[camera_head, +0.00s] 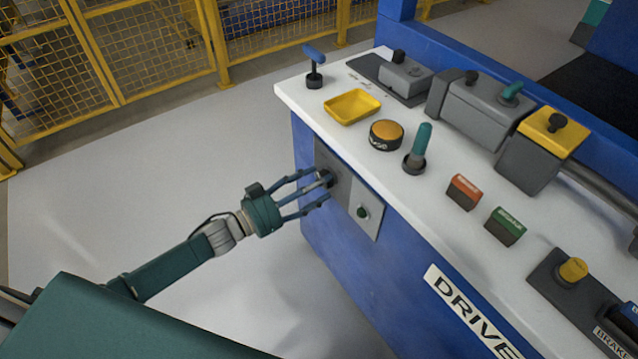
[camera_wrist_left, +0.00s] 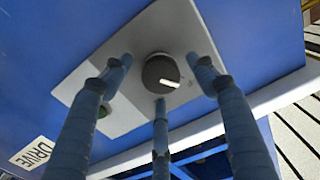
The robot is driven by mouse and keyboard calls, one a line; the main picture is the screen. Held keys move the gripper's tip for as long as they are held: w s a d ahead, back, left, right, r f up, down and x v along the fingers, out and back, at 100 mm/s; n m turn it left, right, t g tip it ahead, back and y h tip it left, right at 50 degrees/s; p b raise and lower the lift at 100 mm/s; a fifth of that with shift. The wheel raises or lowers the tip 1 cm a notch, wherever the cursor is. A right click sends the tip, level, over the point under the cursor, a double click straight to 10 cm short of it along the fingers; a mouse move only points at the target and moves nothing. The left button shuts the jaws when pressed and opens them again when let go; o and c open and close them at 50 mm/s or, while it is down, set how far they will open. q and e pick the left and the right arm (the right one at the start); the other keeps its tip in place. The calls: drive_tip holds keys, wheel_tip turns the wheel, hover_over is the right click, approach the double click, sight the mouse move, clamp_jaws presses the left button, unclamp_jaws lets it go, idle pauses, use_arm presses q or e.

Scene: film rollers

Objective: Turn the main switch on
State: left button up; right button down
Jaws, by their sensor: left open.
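The main switch looks to be the round dark knob (camera_wrist_left: 161,71) with a white pointer mark, on a light grey plate (camera_wrist_left: 130,50) on the blue console's side. In the wrist view the pointer lies nearly level, tilted slightly. My left gripper (camera_head: 318,190) is open, its three blue fingers spread around the knob. In the wrist view the gripper (camera_wrist_left: 160,82) shows one finger left, one right and one below the knob; I cannot tell whether any touches it. In the head view the fingers partly cover the knob. My right gripper is not in view.
A green button (camera_head: 362,212) sits on the same plate, beside the knob. The white console top (camera_head: 340,121) above carries a teal lever (camera_head: 419,143), an orange button (camera_head: 386,134) and a yellow tray (camera_head: 352,106). Yellow fencing (camera_head: 150,50) stands behind. The floor left of the console is clear.

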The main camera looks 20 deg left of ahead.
use_arm(q)
drive_tip(key=shift+w+d, duration=0.25)
drive_tip(key=shift+w, duration=0.1)
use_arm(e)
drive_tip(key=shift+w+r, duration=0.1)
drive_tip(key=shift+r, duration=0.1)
use_arm(q)
drive_tip(key=shift+c, duration=0.5)
drive_tip(key=c, duration=1)
drive_tip(key=shift+c, duration=0.2)
